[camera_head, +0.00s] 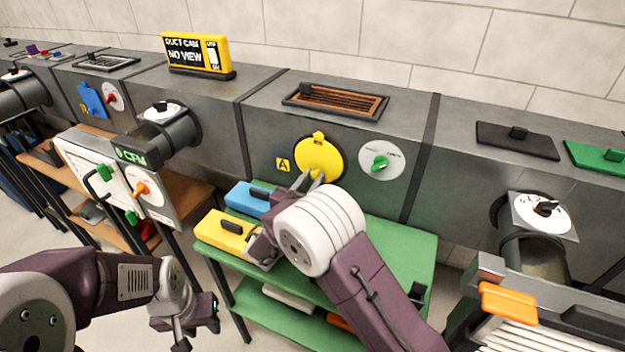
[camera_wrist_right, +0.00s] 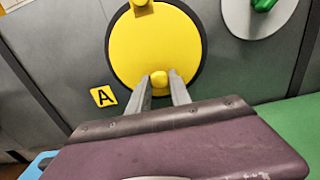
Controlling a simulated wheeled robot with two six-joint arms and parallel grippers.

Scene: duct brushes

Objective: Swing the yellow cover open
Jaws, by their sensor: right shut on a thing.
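The round yellow cover (camera_head: 318,156) sits on the front of the grey duct, next to a yellow plate marked A (camera_head: 283,164). It lies flat over its opening, with a dark edge showing around its right side. A yellow tab is at its top and a small yellow knob (camera_wrist_right: 159,77) at its bottom. My right gripper (camera_head: 317,179) reaches the lower part of the cover. In the right wrist view its two fingers (camera_wrist_right: 161,88) are on either side of the knob, shut on it. My left gripper (camera_head: 190,326) hangs empty at lower left, away from the duct; its jaw gap is unclear.
A white dial with a green knob (camera_head: 381,161) is right of the cover. Below is a green table (camera_head: 400,240) with a blue box (camera_head: 248,197) and a yellow box (camera_head: 226,232). A brown vent grille (camera_head: 335,101) lies on top of the duct.

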